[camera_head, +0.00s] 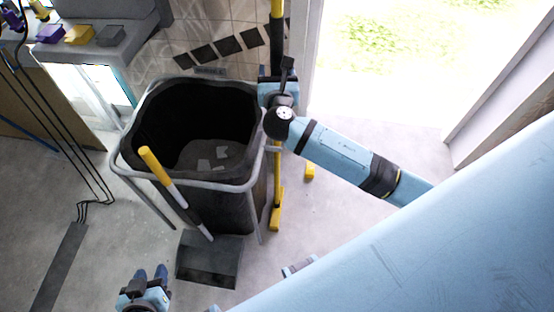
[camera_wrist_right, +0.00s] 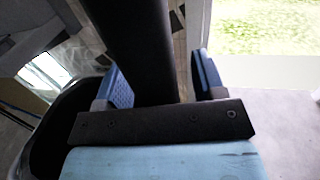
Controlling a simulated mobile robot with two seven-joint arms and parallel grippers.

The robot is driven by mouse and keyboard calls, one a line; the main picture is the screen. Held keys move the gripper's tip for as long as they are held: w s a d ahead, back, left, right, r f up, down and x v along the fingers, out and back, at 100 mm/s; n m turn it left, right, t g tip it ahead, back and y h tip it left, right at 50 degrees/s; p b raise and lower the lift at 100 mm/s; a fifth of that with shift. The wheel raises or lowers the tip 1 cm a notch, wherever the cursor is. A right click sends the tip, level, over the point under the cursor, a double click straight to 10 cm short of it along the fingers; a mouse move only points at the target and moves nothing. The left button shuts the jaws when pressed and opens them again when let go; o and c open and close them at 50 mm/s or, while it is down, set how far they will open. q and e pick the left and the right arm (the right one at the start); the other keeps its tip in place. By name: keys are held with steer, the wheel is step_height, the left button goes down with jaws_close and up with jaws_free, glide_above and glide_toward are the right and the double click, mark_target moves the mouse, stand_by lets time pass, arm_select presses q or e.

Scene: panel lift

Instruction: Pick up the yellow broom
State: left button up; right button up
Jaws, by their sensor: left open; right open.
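A tall yellow and black pole (camera_head: 277,178) stands upright beside the bin. It ends low in a yellow foot; I cannot tell if it is the yellow broom. A second long tool (camera_head: 163,178), with a yellow grip and grey shaft, leans at the bin's front and runs down to a dark flat pan (camera_head: 209,259). My right gripper (camera_head: 280,78) is at the upright pole. In the right wrist view a thick dark shaft (camera_wrist_right: 138,50) passes between its open fingers; contact is unclear. My left gripper (camera_head: 151,272) is open and empty, low at the front left.
A large black bin (camera_head: 147,115) with a grey frame stands in the middle, holding a few light scraps. A grey ledge (camera_head: 135,27) with small blocks is at the back left. Dark cables (camera_head: 60,125) hang at left. A bright doorway opens at right; pale floor is free there.

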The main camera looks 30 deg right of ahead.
jaws_close()
steer(key=shift+r, duration=0.15)
